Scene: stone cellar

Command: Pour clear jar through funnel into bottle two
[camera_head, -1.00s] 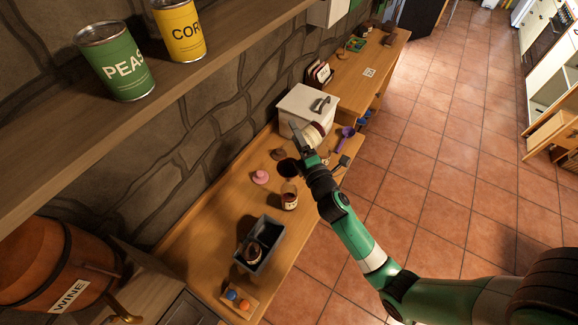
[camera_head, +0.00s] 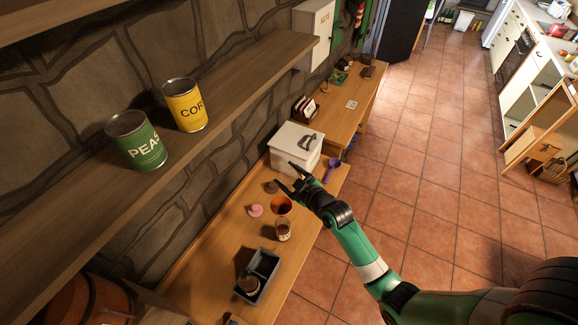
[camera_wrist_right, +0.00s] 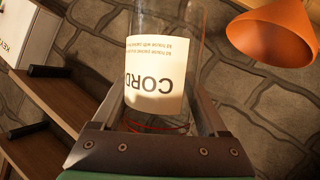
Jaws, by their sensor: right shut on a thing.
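The clear jar (camera_wrist_right: 155,80) with a white label starting "CORD" fills the middle of the right wrist view. Its label reads upside down there. My right gripper (camera_head: 284,180) is shut on it, one finger on each side. In the head view I cannot make out the jar at the gripper. The orange funnel (camera_head: 282,204) is just below the gripper and appears over a bottle (camera_head: 283,230) on the bench; its spout is hidden. The funnel (camera_wrist_right: 272,32) is apart from the jar in the right wrist view, to the upper right. My left gripper is not in view.
A white box (camera_head: 295,148) and a purple scoop (camera_head: 333,168) stand behind the gripper. A pink lid (camera_head: 256,210) lies left of the funnel. A grey crate (camera_head: 262,270) holding a jar is nearer. A shelf with PEAS (camera_head: 137,140) and yellow (camera_head: 185,105) cans is at left.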

